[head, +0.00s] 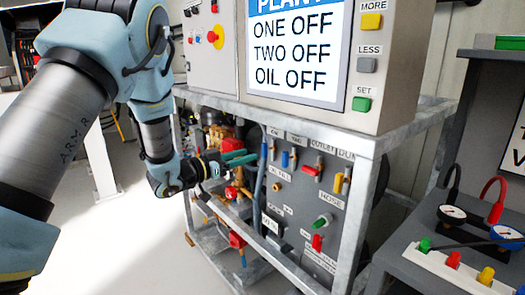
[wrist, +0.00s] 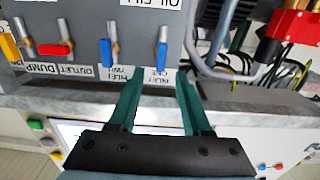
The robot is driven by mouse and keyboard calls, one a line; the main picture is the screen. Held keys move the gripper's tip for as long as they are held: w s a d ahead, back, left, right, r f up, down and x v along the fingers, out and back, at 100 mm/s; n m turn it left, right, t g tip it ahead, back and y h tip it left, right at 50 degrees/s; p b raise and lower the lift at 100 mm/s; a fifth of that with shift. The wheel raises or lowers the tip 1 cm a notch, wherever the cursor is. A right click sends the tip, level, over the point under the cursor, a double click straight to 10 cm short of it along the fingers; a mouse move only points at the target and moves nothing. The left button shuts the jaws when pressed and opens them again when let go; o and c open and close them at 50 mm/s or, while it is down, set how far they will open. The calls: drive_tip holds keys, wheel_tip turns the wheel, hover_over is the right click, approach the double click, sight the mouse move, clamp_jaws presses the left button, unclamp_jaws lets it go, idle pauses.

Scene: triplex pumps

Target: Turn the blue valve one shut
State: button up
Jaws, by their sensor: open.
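The blue lever of valve one (head: 264,151) is on the grey pump panel at the upper left. In the wrist view, which is upside down, it is the right-hand blue lever (wrist: 162,54), above an inlet label. It stands upright, in line with its metal stem. My gripper (head: 242,158) is just left of it in the head view, with its green fingers pointing at the panel. In the wrist view my gripper (wrist: 157,84) is open and empty. The lever lies beyond the gap between the fingertips, apparently untouched.
A second blue lever (head: 285,159), a crosswise red lever (head: 311,170) and a yellow lever (head: 339,183) follow to the right. A galvanised frame (head: 363,205) surrounds the panel. A screen (head: 297,50) above reads ONE OFF, TWO OFF, OIL OFF. Hoses (wrist: 243,72) run beside valve one.

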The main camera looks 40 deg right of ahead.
sight(262, 150)
drive_tip(key=d+p, duration=0.1)
drive_tip(key=d, duration=0.5)
drive_tip(key=shift+s+d, duration=0.1)
drive_tip(key=shift+d, duration=0.2)
clamp_jaws()
